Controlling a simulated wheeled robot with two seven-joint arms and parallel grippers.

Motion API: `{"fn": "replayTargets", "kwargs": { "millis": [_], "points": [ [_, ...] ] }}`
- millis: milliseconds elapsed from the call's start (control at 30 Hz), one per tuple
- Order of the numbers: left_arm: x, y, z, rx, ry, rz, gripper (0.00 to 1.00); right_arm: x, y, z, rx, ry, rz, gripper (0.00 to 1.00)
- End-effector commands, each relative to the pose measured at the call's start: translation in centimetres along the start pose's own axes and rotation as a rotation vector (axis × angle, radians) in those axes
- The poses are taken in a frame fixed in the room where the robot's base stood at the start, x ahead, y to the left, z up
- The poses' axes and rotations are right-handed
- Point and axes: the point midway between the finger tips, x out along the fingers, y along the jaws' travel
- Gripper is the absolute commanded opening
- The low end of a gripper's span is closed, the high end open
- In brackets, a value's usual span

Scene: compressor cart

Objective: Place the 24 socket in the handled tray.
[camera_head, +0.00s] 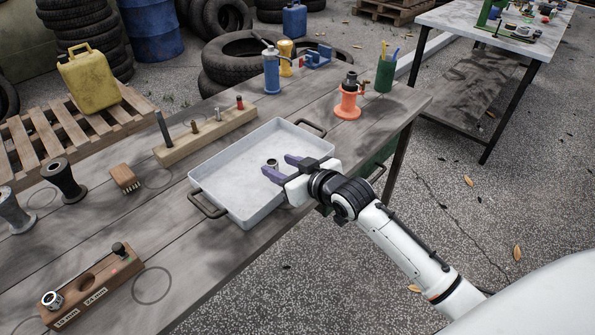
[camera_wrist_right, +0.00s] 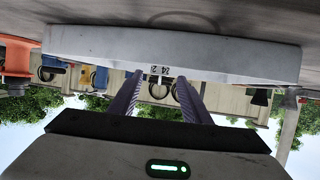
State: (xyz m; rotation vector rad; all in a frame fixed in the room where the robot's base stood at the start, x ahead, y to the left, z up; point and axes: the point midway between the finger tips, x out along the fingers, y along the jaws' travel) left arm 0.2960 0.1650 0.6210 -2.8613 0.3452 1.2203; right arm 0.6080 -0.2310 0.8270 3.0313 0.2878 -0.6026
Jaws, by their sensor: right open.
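The handled tray (camera_head: 235,197) is a white rectangular tray with dark handles at both ends, lying on the wooden bench. A small metallic socket (camera_head: 272,164) is inside it, toward its far right part. In the right wrist view the socket (camera_wrist_right: 160,70) shows a 24 mark, upside down. My right gripper (camera_head: 281,167) reaches over the tray's right wall, open, with its purple fingertips close to the socket. In the right wrist view the fingers (camera_wrist_right: 158,80) stand apart, with the socket showing between their tips. My left gripper is not in view.
A wooden socket holder (camera_head: 95,290) with an empty hole stands at the front left, holding a silver socket (camera_head: 52,299). A wooden rail with pegs (camera_head: 207,138) lies behind the tray. An orange jack (camera_head: 348,100) and a green cup (camera_head: 385,77) stand at the right end.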

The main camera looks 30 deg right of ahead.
Motion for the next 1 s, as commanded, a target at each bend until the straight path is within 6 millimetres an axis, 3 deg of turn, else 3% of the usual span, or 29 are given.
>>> {"fn": "replayTargets", "kwargs": {
  "millis": [200,400,600,1000],
  "points": [
    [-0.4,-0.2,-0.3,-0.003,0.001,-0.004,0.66,-5.0,0.1,0.0,-0.001,-0.002,0.001,0.43],
    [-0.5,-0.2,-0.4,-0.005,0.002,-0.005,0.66,-8.1,0.1,0.0,0.001,-0.001,0.0,0.43],
    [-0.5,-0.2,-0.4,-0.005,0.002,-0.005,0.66,-9.2,0.1,-0.1,0.001,0.0,0.001,0.43],
    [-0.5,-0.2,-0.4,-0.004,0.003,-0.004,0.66,-9.2,0.1,-0.1,0.001,0.0,0.001,0.43]
  ]
}}
